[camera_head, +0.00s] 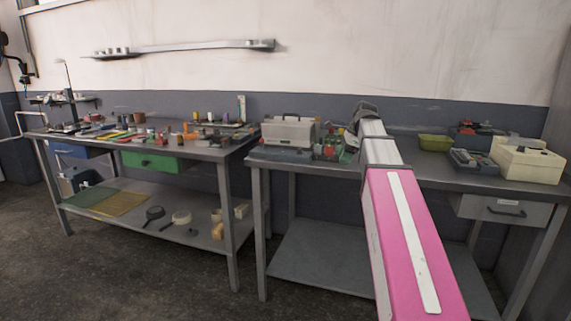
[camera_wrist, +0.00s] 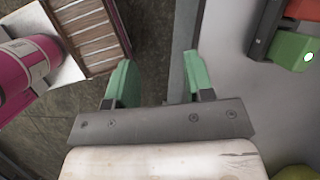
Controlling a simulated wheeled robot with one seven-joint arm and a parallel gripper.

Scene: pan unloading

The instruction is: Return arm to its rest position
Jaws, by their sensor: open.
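My gripper (camera_wrist: 154,82) shows in the wrist view with its two green fingers apart. Nothing is between the fingers; the floor and a bench edge show beyond them. In the head view my pink and white arm reaches from the lower right up over the right workbench (camera_head: 430,181). Its far end is above the back of that bench, and I cannot make out the fingers there. The bench top also shows in the wrist view (camera_wrist: 228,85), right of the fingers.
A grey machine (camera_head: 288,131) stands left of my arm. A yellow-green bin (camera_head: 434,142) and a cream box (camera_head: 527,160) stand right of it. A red and green object (camera_wrist: 292,48) is at the wrist view's upper right. The left workbench (camera_head: 185,147) is cluttered. Floor in front is clear.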

